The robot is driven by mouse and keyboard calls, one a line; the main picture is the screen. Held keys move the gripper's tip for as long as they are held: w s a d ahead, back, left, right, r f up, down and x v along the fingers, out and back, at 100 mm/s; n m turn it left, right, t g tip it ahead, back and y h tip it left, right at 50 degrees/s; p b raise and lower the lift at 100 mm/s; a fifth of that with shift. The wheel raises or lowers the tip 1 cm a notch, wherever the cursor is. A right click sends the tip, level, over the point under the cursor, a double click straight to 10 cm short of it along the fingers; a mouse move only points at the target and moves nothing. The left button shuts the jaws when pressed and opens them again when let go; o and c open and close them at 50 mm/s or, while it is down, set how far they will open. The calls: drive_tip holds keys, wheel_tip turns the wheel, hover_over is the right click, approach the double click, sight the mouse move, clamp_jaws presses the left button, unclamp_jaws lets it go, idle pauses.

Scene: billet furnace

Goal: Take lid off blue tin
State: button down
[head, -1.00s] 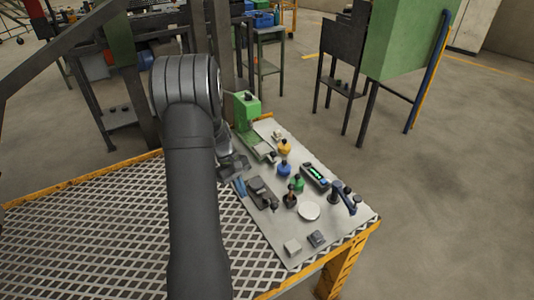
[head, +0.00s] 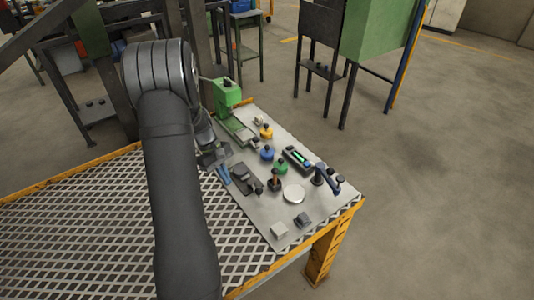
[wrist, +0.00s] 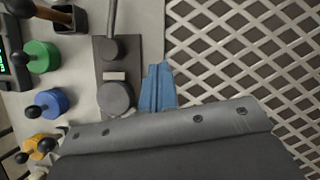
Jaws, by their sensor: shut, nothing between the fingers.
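The blue tin (head: 267,153) stands on the grey board, between the yellow tin (head: 266,132) and the green tin (head: 281,167). In the wrist view the blue tin (wrist: 52,103) is at the left, with a dark round knob on its top. The lid appears to be on; its seam is too small to make out. My gripper (head: 223,174) is to the left of the blue tin in the head view, apart from it. In the wrist view its blue fingers (wrist: 157,88) are together and empty, beside a dark fixture.
A dark fixture (head: 247,178) lies between my gripper and the tins. A green machine (head: 227,98) stands behind. A device with a lit display (head: 298,159), a white disc (head: 293,194) and a blue-handled clamp (head: 327,175) are to the right. Open mesh (head: 110,215) covers the table's left.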

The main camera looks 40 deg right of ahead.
drive_tip(key=c, duration=1.2)
unclamp_jaws()
drive_tip(key=d+r+m+t, duration=0.5)
drive_tip(key=d+r+m, duration=0.2)
drive_tip(key=d+m, duration=0.15)
drive_tip(key=m+t+h, duration=0.1)
drive_tip(key=m+t, duration=0.3)
drive_tip(key=m, duration=0.2)
approach(267, 146)
drive_tip(key=x, duration=0.9)
drive_tip(key=shift+d+f, duration=0.1)
drive_tip(key=shift+f, duration=0.15)
